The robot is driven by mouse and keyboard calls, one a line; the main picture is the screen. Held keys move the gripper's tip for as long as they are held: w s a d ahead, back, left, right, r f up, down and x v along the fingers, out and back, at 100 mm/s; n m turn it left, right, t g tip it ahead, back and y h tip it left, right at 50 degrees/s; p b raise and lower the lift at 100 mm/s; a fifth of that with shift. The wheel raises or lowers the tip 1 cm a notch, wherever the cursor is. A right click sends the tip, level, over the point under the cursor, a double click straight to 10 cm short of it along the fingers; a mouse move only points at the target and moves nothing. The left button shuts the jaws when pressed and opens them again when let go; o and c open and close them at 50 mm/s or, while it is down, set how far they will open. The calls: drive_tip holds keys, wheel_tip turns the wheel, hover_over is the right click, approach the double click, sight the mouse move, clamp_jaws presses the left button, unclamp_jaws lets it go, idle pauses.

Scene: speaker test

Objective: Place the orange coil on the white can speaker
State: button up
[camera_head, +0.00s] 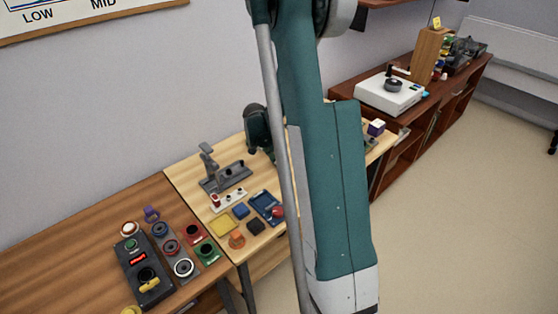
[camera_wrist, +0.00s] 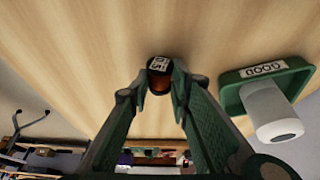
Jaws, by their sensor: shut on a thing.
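In the wrist view the white can speaker (camera_wrist: 268,108), a pale cylinder, stands in a green tray (camera_wrist: 247,72) to the right of the gripper. The coil is apart from the speaker. In the head view I cannot make out the held coil or the speaker; my arm covers that part of the table.
Bare light wood (camera_wrist: 70,50) surrounds the gripper. In the head view, the light table holds a grey stand (camera_head: 225,177), a yellow square (camera_head: 223,224) and small blocks. A black control box (camera_head: 143,270) and several round parts stand on the darker table. A white device (camera_head: 391,95) sits farther back.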

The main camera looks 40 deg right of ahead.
wheel_tip(320, 180, up, 10)
drive_tip(key=p, duration=0.1)
drive_tip(key=shift+f+p, duration=0.25)
drive_tip(key=shift+p, duration=0.15)
idle(0.6)
drive_tip(key=shift+w+a+f+m+y, duration=0.3)
drive_tip(key=shift+w+f+y, duration=0.1)
drive_tip(key=shift+w+f, duration=0.2)
drive_tip(key=w+a+m+t+y+b, duration=0.2)
drive_tip(key=w+m+y, duration=0.4)
drive_tip(key=w+y, duration=0.15)
drive_tip(key=w+d+r+m+t+b, duration=0.1)
drive_tip(key=w+d+r+m+t, duration=0.2)
drive_tip(key=d+r+m+t, duration=0.1)
drive_tip(key=w+d+r+m+t+b, duration=0.1)
drive_tip(key=w+d+r+m+t, duration=0.2)
drive_tip(key=r+t, duration=0.3)
drive_tip(key=shift+w+d+r+m+t, duration=0.4)
drive_tip(key=shift+r+m, duration=0.1)
drive_tip(key=shift+r, duration=0.4)
drive_tip(key=shift+y, duration=0.25)
